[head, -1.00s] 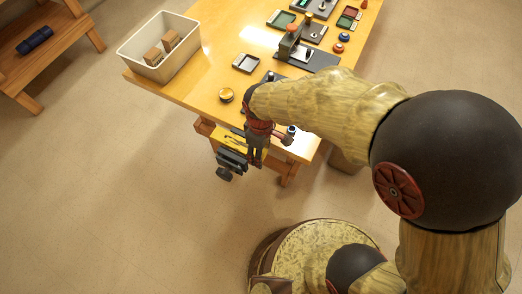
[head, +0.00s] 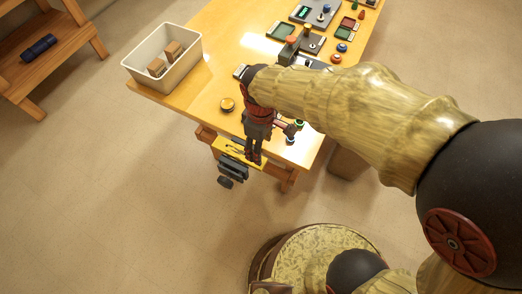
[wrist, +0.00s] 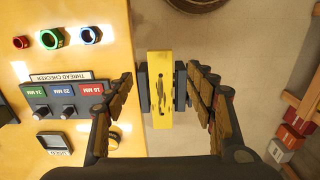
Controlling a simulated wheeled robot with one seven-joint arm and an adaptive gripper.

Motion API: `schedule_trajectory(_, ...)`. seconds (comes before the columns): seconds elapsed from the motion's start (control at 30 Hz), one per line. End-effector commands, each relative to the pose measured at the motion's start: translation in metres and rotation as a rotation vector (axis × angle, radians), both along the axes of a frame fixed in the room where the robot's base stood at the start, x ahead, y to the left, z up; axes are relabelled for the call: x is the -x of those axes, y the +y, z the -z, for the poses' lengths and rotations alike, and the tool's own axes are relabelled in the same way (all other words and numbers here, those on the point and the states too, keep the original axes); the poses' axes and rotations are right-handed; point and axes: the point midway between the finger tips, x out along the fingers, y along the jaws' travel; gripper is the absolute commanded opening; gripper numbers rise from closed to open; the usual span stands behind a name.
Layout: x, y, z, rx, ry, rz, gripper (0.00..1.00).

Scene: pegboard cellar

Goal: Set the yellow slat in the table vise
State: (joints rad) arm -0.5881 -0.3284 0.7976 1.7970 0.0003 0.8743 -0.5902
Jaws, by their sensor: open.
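The yellow slat (head: 229,147) is at the table vise (head: 232,170) on the table's front edge. In the wrist view the slat (wrist: 161,105) lies between the dark vise jaws (wrist: 181,85), which sit close on both sides of it; I cannot tell if both touch it. Dark marks run along its face. My gripper (head: 256,160) is over the vise, pointing down. In the wrist view my gripper (wrist: 160,76) is open, with its fingers spread apart on either side of the slat and jaws, clear of the slat.
The wooden table (head: 205,100) carries a cream bin (head: 180,72) with wooden blocks, a brass knob (head: 227,104) and several gauges and devices. A thread checker (wrist: 62,100) and coloured rings (wrist: 52,39) show left of the slat. A wooden shelf (head: 55,62) stands at left.

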Motion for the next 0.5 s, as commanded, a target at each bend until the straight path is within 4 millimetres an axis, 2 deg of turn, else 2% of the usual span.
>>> schedule_trajectory(0.03,0.000,0.000,-0.010,-0.001,-0.001,0.000,0.55)
schedule_trajectory(0.2,0.000,0.000,-0.024,0.000,0.000,0.000,0.55)
schedule_trajectory(0.5,-0.001,-0.004,-0.031,-0.003,-0.005,0.015,0.55)
